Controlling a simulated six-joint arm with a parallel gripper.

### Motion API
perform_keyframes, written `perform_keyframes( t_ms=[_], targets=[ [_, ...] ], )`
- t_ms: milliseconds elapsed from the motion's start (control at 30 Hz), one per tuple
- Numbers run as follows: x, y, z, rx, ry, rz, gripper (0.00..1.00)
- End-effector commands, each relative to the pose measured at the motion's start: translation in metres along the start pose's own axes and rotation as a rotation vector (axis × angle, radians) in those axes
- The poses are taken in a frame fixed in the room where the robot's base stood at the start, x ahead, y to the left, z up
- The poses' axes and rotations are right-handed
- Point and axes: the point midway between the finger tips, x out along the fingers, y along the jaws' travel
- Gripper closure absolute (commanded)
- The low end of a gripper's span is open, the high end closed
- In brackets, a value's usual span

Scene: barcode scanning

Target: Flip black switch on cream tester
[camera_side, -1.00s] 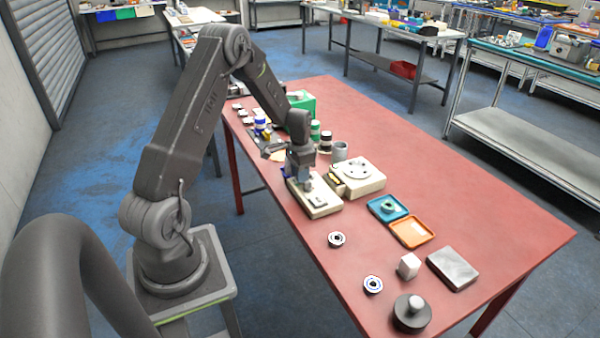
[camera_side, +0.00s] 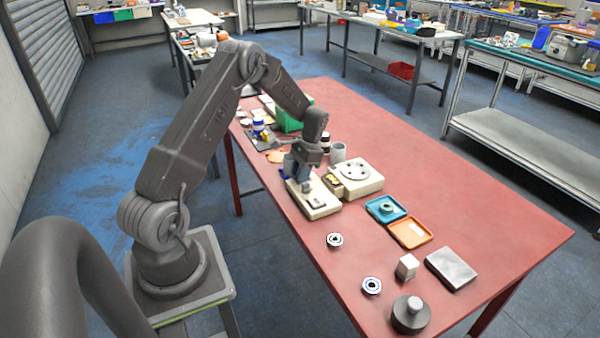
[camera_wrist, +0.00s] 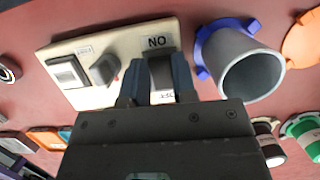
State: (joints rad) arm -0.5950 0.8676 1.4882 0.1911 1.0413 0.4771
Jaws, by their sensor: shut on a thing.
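The cream tester (camera_side: 322,210) lies flat on the red table in the side view. In the wrist view the cream tester (camera_wrist: 128,46) carries a white rocker (camera_wrist: 67,72), a dark grey knob (camera_wrist: 104,70) and a "NO" label. My gripper (camera_wrist: 162,72) is over the end of the tester by that label, its two bluish-grey fingers closed around a dark switch (camera_wrist: 160,66). The fingers partly hide this switch, so I cannot tell its position. In the side view my gripper (camera_side: 302,178) reaches down at a tilt to the tester's far end.
A cream device with a round disc (camera_side: 356,174) stands close right of the tester. A grey cup (camera_wrist: 250,75) with a blue collar is near the fingers. Blue (camera_side: 385,209) and orange (camera_side: 412,232) trays lie to the right.

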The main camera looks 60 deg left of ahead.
Motion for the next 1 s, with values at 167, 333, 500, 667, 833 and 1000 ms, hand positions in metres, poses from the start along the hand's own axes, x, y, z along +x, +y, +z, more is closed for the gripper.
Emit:
perform_keyframes(
  t_ms=[167,333,500,667,833,1000],
  targets=[
    [0.0,0.0,0.0,0.001,0.003,0.0,0.67],
    [0.0,0.0,0.0,0.0,0.003,0.0,0.51],
    [0.0,0.0,0.0,0.0,0.002,0.0,0.49],
    [-0.004,0.0,0.0,0.0,0.003,0.0,0.49],
    [-0.027,0.0,-0.001,0.0,0.006,-0.003,0.49],
    [-0.066,-0.001,-0.001,-0.001,0.008,-0.004,0.49]
  ],
)
